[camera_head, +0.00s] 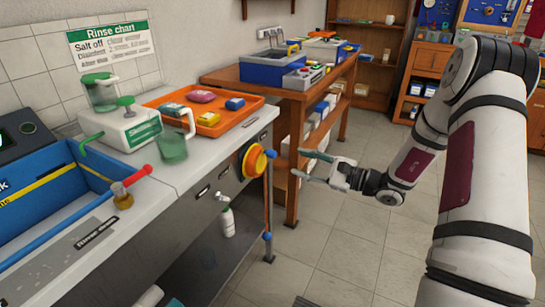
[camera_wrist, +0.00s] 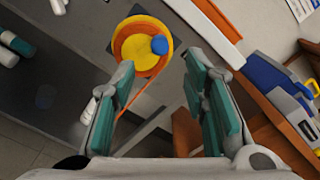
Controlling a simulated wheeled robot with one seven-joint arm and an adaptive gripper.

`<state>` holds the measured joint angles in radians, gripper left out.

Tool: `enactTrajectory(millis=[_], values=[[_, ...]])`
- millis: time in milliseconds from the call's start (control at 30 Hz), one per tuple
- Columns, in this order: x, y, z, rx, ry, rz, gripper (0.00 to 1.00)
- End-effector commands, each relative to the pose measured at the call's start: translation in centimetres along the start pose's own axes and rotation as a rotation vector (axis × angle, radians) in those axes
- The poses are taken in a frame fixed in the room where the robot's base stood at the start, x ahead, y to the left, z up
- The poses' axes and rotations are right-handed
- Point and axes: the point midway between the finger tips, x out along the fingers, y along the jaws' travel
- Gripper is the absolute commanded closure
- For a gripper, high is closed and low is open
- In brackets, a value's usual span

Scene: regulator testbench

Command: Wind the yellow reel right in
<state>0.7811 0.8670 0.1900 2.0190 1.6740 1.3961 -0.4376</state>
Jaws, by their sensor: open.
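The yellow reel (camera_head: 254,160) is mounted on the front face of the bench at its right end. In the wrist view the yellow reel (camera_wrist: 140,46) has an orange rim and a blue knob (camera_wrist: 159,45) off its centre. An orange line (camera_wrist: 143,97) runs from the reel down past the left finger. In the head view a thin line hangs to a blue end piece (camera_head: 267,237) low by the bench leg. My gripper (camera_head: 318,170) is open and empty, to the right of the reel and apart from it. The wrist view shows both fingers (camera_wrist: 166,95) spread, the reel beyond them.
The bench top (camera_head: 236,132) carries an orange tray (camera_head: 206,122), a dispenser machine (camera_head: 122,128) and a blue sink (camera_head: 92,180). A spray bottle (camera_head: 227,219) stands on the lower shelf. A wooden table (camera_head: 293,104) stands behind. The floor (camera_head: 340,235) right of the bench is clear.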

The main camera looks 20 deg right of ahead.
Motion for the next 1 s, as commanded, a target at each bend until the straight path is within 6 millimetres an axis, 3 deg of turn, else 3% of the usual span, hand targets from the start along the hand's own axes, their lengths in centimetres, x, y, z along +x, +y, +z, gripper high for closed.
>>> enactTrajectory(millis=[300, 500, 967, 1000], values=[[6.4, 0.1, -0.1, -0.002, -0.002, 0.002, 0.59], [9.1, 0.1, 0.0, -0.001, -0.001, 0.003, 0.59], [10.2, 0.1, 0.0, 0.000, 0.000, 0.001, 0.59], [10.2, 0.1, 0.0, 0.000, 0.000, 0.001, 0.66]])
